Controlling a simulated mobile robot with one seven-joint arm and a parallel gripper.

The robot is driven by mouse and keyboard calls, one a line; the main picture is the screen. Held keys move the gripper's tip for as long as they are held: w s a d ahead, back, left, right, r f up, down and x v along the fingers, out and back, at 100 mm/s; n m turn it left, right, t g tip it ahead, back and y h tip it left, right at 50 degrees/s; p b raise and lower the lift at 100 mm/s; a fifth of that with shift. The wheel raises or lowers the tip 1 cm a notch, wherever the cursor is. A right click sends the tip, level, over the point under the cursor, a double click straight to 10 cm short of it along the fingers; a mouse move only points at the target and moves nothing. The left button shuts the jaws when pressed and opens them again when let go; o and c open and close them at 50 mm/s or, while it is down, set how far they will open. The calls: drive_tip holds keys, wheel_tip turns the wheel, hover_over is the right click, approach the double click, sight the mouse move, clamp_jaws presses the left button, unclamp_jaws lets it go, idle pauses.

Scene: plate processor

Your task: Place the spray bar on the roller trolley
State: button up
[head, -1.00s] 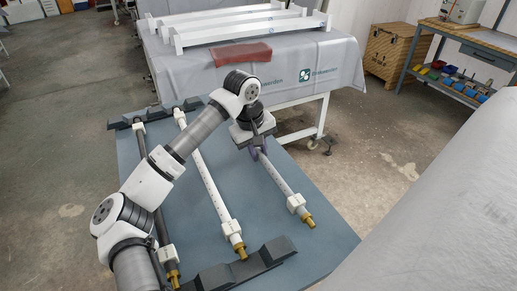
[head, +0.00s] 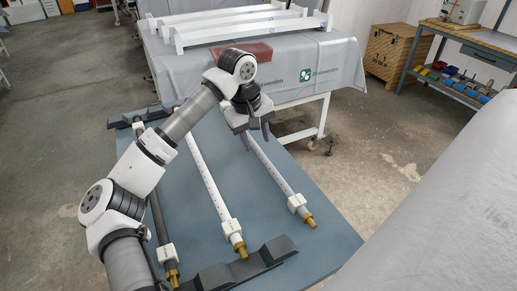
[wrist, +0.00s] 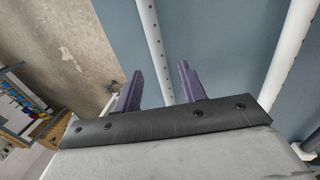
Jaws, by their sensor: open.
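The right-hand white spray bar (head: 282,184), with a white block and brass end, lies on the blue-grey top (head: 325,232), beyond the ends of the dark supports. My gripper (head: 256,138) is open above its far part. In the wrist view, the purple fingers of my gripper (wrist: 157,80) stand apart and the perforated bar (wrist: 153,40) shows between them, with nothing gripped. Whether the fingers still straddle the bar is unclear. A second white bar (head: 208,182) and a darker bar (head: 160,220) lie to the left. I cannot tell which surface is the roller trolley.
Dark supports (head: 268,256) sit at the near edge of the blue-grey top. Behind stands a sheet-covered table on casters (head: 335,50) with white beams and a reddish item (head: 243,51). A large grey surface (head: 450,200) fills the right. A workbench (head: 470,42) stands back right.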

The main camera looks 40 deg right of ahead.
wheel_tip(320, 180, up, 7)
drive_tip(key=a, duration=0.1)
drive_tip(key=shift+w+a+r+b, duration=0.15)
drive_tip(key=shift+w+a+b, duration=0.05)
drive_tip(key=shift+a+b, duration=0.1)
drive_tip(key=shift+s, duration=0.1)
